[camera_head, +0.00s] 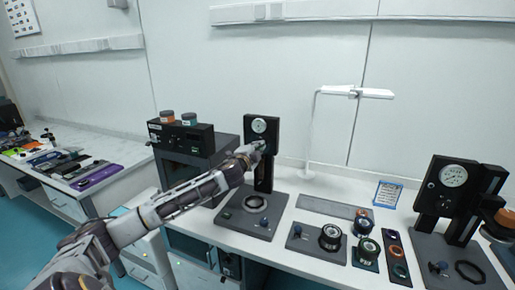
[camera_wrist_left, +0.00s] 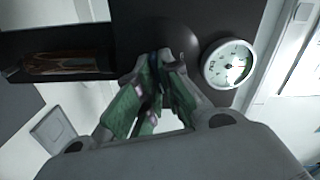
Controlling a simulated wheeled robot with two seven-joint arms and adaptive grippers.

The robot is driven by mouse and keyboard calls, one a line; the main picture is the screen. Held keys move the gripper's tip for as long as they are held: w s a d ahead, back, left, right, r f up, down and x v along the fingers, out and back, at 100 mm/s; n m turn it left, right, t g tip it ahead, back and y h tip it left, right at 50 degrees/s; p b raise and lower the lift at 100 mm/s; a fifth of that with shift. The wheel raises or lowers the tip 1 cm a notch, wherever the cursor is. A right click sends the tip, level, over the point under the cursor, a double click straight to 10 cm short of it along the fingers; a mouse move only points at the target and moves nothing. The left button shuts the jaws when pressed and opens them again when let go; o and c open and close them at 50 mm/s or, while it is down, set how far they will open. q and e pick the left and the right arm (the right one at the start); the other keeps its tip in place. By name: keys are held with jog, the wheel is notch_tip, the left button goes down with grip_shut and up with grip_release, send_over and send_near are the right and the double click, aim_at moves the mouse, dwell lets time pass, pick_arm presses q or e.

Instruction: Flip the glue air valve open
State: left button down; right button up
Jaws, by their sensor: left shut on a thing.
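A black upright press-like unit (camera_head: 262,180) with a round white gauge (camera_head: 259,126) stands on the bench, center of the head view. The gauge shows in the left wrist view (camera_wrist_left: 230,64) to the right of my fingers. My left gripper (camera_head: 259,146) reaches the front of this unit just below the gauge. In the left wrist view the left gripper (camera_wrist_left: 160,66) has its fingertips closed together on a small dark blue piece at the black panel, apparently the glue air valve (camera_wrist_left: 162,55). The fingers hide most of the valve, so its angle cannot be told. My right gripper is not in view.
A second gauge unit (camera_head: 454,188) stands at the right. Round lens-like fixtures (camera_head: 330,238) sit on dark plates in front. A black box (camera_head: 183,138) with two jars on top is left of the unit. A white lamp stand (camera_head: 313,130) rises behind.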

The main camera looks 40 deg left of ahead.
pick_arm(q)
jog(key=m+p, duration=0.2)
jog(key=m, duration=0.1)
jog(key=shift+f, duration=0.15)
jog(key=c, duration=1.6)
grip_release()
jog(key=shift+s, duration=0.1)
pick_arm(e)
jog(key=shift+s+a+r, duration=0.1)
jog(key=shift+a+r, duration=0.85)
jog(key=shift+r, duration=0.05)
pick_arm(q)
jog(key=shift+s, duration=0.1)
